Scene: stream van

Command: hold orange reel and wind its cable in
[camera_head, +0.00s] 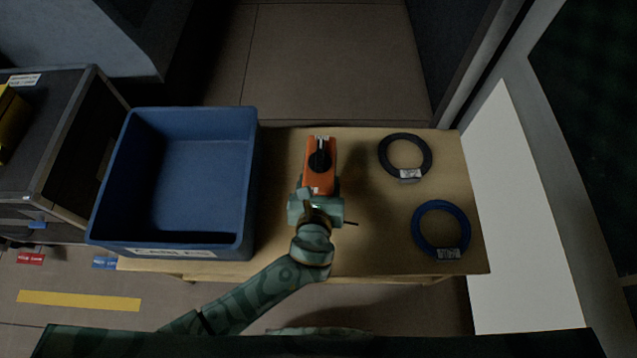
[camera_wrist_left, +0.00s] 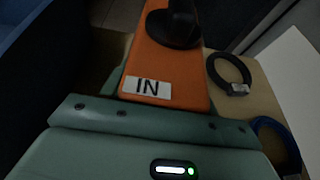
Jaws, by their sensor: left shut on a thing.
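The orange reel (camera_head: 319,182) is in the middle of the wooden table in the head view, with a black knob or crank (camera_head: 319,160) on top. In the left wrist view the orange reel (camera_wrist_left: 160,62) fills the upper middle and bears a white label reading "IN". My left gripper (camera_head: 317,196) is shut on the near end of the reel. A short dark line, perhaps cable, sticks out to the right of the gripper; its full course is hidden. My right gripper is not in view.
A blue bin (camera_head: 248,190) stands left of the reel on the table (camera_head: 375,235). A black cable coil (camera_head: 428,146) and a blue cable coil (camera_head: 465,222) lie to the right, each with a label. A dark cabinet (camera_head: 45,140) stands at far left. Table between reel and coils is clear.

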